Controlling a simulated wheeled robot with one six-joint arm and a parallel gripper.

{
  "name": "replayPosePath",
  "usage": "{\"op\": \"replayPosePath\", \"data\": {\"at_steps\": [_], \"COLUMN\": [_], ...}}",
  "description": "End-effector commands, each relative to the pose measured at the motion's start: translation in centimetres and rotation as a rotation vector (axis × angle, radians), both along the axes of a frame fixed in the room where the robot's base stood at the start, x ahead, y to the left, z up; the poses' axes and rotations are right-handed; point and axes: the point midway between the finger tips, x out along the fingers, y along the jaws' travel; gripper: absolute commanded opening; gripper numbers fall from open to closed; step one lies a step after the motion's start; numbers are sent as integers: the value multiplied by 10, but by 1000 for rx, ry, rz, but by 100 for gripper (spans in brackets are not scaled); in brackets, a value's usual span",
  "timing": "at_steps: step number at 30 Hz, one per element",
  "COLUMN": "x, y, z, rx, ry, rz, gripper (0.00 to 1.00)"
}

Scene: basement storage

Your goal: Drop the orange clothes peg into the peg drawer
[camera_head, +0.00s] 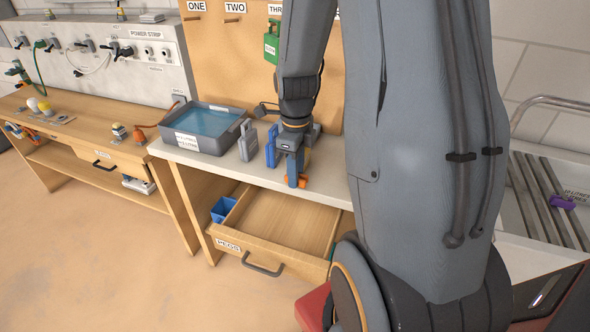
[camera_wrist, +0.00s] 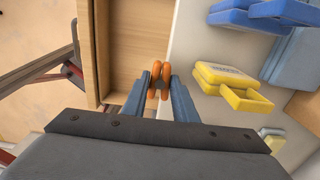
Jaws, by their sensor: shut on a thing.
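The orange clothes peg (camera_head: 298,181) is at the tip of my gripper (camera_head: 292,177), which points down near the front edge of the white counter. In the wrist view the peg's two orange prongs (camera_wrist: 154,74) stick out between the grey-blue fingers of my gripper (camera_wrist: 160,88). The gripper is shut on the peg. The peg drawer (camera_head: 228,240), labelled PEGS, is pulled open below the counter. Its wooden floor also shows in the wrist view (camera_wrist: 132,40), ahead and left of the peg.
A yellow item (camera_wrist: 225,78) lies right in the wrist view.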

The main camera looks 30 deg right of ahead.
Motion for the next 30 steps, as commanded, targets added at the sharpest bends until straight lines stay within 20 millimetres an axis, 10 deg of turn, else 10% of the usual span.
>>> {"op": "replayPosePath", "data": {"at_steps": [17,18,21,30], "x": [0,0,0,0], "y": [-1,-1,-1,-1], "z": [-27,-27,-27,-27], "rx": [0,0,0,0], "ry": [-1,-1,-1,-1], "rz": [-2,-2,-2,-1], "gripper": [5,31,47,47]}}
